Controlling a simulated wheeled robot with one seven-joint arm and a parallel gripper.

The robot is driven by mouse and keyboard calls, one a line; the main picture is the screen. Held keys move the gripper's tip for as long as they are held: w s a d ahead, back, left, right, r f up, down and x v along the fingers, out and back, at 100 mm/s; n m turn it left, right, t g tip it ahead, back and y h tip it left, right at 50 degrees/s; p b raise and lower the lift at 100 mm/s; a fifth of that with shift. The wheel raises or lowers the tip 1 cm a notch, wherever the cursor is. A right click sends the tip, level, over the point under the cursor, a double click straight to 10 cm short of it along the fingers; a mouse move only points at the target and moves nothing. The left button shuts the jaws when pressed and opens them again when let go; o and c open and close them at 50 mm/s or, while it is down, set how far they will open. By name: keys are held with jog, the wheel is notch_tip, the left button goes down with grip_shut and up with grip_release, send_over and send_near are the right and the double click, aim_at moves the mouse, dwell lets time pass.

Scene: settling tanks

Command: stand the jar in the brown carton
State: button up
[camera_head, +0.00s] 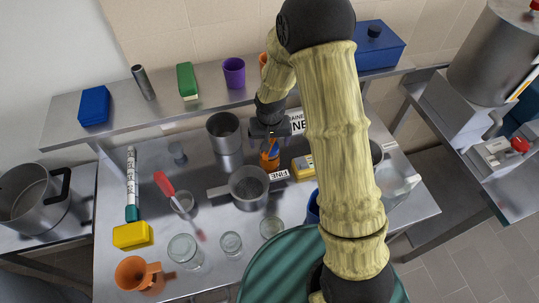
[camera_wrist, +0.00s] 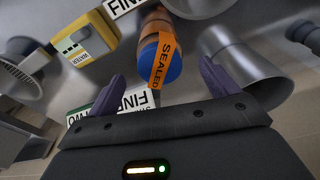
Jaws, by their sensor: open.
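An amber-orange jar (camera_head: 269,160) with a blue lid stands on the steel table, below my gripper (camera_head: 268,132). In the wrist view the jar (camera_wrist: 149,28) shows its blue lid and an orange SEALED strip. My gripper (camera_wrist: 163,82) is open there, with its two purple fingers apart and the lid between and just beyond their tips. I make out no brown carton in either view; my arm hides part of the table.
A steel pot (camera_head: 248,190) and a steel cylinder (camera_head: 224,133) stand close to the jar. A yellow-and-grey meter (camera_head: 303,167) lies right of it. Several glass vessels, an orange mug (camera_head: 137,274) and a red-handled tool (camera_head: 165,184) occupy the left and front. A shelf (camera_head: 215,96) runs behind.

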jog(key=shift+f, duration=0.1)
jog(key=shift+w+f+p, duration=0.2)
jog(key=shift+f+p, duration=0.05)
jog(key=shift+f, duration=1.15)
jog(key=shift+w+f+p, duration=0.2)
jog(key=shift+f+p, duration=0.05)
jog(key=shift+f, duration=1.15)
jog(key=c, duration=1.5)
jog(key=shift+r, duration=0.15)
